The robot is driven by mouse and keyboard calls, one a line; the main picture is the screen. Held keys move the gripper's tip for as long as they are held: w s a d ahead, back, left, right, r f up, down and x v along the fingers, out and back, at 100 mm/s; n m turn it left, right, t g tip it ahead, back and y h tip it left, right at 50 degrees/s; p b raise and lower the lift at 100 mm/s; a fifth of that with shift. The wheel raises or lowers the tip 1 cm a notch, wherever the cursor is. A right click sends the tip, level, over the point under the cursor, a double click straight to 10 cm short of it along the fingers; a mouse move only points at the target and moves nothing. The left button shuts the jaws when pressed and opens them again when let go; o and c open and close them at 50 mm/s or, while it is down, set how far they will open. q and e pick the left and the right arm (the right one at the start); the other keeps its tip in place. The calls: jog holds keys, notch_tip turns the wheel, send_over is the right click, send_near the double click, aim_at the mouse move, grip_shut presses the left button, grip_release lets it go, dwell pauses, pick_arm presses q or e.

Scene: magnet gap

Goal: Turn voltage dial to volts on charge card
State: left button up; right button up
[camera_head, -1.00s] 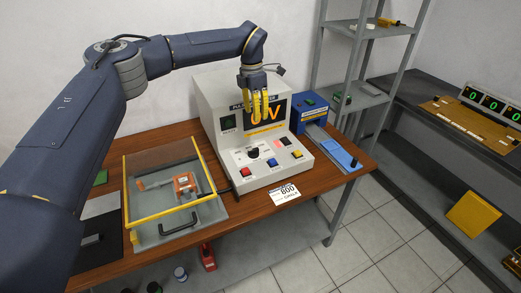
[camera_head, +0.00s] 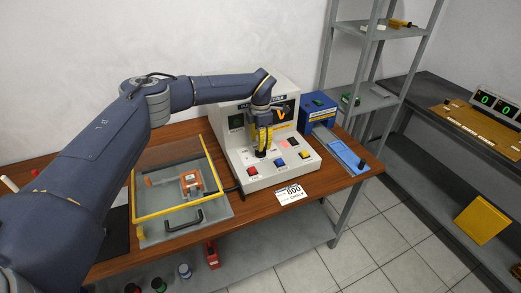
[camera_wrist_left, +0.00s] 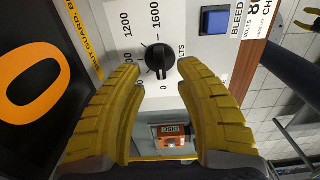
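The black voltage dial (camera_wrist_left: 160,58) sits on the white panel of the pulse machine (camera_head: 237,163), ringed by numbers such as 0, 1200 and 1600. My left gripper (camera_head: 262,152) points down over this panel. In the left wrist view its yellow fingers (camera_wrist_left: 157,72) are spread apart, one on each side of the dial, with nothing between them but the dial; contact cannot be told. The white charge card (camera_head: 290,193) reading 800 lies at the table's front edge; part of it shows in the left wrist view (camera_wrist_left: 262,20). My right gripper is not in view.
Red (camera_head: 251,171), blue (camera_head: 279,162) and yellow (camera_head: 304,155) buttons line the panel's front. A clear-lidded yellow-framed box (camera_head: 139,213) stands left of the machine, a blue device (camera_head: 318,112) right of it. Shelves stand further right.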

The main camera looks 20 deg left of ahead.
pick_arm(q)
jog(key=shift+f, duration=2.05)
grip_shut()
